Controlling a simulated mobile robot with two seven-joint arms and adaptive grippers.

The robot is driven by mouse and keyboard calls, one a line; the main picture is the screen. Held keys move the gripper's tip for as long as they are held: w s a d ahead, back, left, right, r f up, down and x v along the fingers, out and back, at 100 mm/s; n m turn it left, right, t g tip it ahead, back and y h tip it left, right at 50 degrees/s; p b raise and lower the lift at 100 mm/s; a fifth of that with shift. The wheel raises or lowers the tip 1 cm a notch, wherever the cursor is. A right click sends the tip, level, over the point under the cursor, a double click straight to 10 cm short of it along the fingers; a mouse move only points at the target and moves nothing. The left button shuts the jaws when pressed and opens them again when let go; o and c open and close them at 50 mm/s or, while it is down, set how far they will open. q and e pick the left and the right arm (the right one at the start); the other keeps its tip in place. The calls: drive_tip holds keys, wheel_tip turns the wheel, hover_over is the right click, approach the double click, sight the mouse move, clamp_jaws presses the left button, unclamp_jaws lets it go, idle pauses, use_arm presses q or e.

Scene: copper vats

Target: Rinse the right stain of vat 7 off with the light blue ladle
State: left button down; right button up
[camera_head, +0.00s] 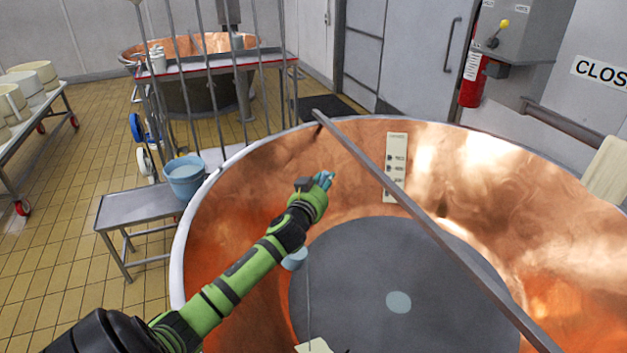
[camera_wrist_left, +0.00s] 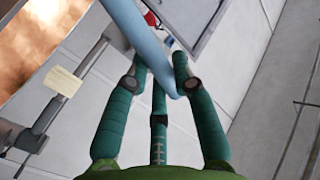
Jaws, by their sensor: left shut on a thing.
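My left gripper (camera_head: 325,180) is over the inside of the large copper vat (camera_head: 235,215), near its left and far wall. It is shut on the light blue ladle, whose pale blue handle (camera_wrist_left: 155,45) runs between the teal fingers (camera_wrist_left: 160,85) in the left wrist view. In the head view a small light blue piece (camera_head: 295,260) shows beside my forearm; I cannot tell whether it is part of the ladle. I cannot make out a number on the vat or a clear stain. My right gripper is not in view.
A grey bar (camera_head: 430,225) crosses the vat's top. A cream scale strip (camera_head: 396,165) is on its far wall. A pale disc (camera_head: 399,302) shows on the grey floor. A blue bucket (camera_head: 184,176) stands on a metal bench (camera_head: 135,207) at left. Another vat stands behind.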

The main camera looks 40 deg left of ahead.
use_arm(q)
drive_tip(key=w+d+f+m+g+y+b, duration=0.1)
drive_tip(key=w+d+f+m+b, duration=0.25)
drive_tip(key=d+f, duration=0.3)
drive_tip(key=w+d+f+m+g+b, duration=0.1)
drive_tip(key=w+d+f+m+b, duration=0.25)
drive_tip(key=d+f, duration=0.3)
drive_tip(key=w+d+f+m+y+b, duration=0.1)
drive_tip(key=d+f+m+b, duration=0.1)
drive_tip(key=f+b, duration=0.4)
drive_tip(key=w+d+f+m+b, duration=0.2)
drive_tip(key=f+b, duration=0.4)
drive_tip(key=f, duration=0.3)
drive_tip(key=shift+w+d+m+g+y, duration=0.2)
drive_tip(key=shift+d+m+g+y, duration=0.35)
drive_tip(key=shift+m, duration=0.85)
drive_tip(key=shift+d+r, duration=0.1)
